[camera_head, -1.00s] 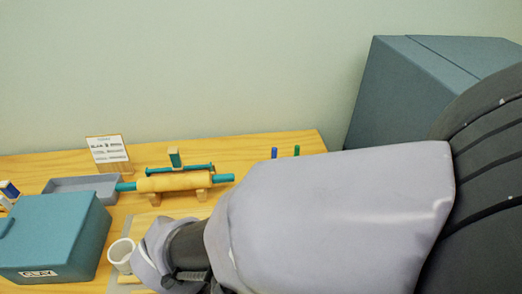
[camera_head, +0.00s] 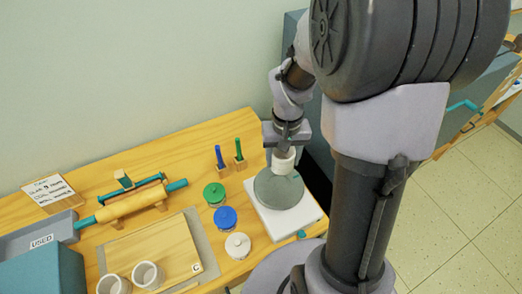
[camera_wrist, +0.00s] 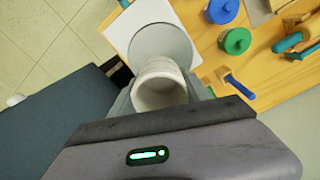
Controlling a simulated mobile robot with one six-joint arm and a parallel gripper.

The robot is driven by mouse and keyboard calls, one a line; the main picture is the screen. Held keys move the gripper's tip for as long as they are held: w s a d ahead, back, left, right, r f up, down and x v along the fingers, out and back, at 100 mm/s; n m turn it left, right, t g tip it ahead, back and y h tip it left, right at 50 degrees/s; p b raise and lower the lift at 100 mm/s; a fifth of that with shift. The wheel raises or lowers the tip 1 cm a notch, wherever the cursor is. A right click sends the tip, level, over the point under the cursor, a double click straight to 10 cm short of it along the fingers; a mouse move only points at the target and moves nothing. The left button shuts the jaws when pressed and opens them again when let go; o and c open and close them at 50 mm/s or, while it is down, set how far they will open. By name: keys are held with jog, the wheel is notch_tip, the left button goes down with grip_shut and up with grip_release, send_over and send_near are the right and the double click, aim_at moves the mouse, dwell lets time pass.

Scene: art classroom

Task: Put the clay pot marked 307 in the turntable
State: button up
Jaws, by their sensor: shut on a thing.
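My gripper (camera_head: 284,148) points down and is shut on a white clay pot (camera_head: 283,162). In the wrist view the pot (camera_wrist: 160,86) sits between the fingers with its open mouth toward the camera. No number is readable on it. The turntable has a grey round disc (camera_head: 276,193) on a white square base (camera_head: 307,213), at the right end of the wooden table. The pot overlaps the disc's far part in the head view; I cannot tell whether it touches. The disc (camera_wrist: 160,44) also shows beyond the pot in the wrist view.
Two other white pots (camera_head: 147,274) stand by a wooden board (camera_head: 150,247). Green (camera_head: 214,192), blue (camera_head: 225,217) and white (camera_head: 238,245) lidded jars stand left of the turntable. Blue and green tools (camera_head: 239,149) stand upright behind. A rolling pin (camera_head: 130,205) lies farther left.

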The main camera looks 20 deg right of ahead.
notch_tip(320, 180, down, 11)
jog(key=b, duration=0.9)
jog(key=shift+r, duration=0.15)
jog(key=shift+r, duration=0.1)
jog(key=o, duration=1.6)
jog(key=shift+c, duration=0.2)
notch_tip(320, 180, up, 8)
jog(key=p, duration=0.7)
jog(key=shift+a+r, duration=0.1)
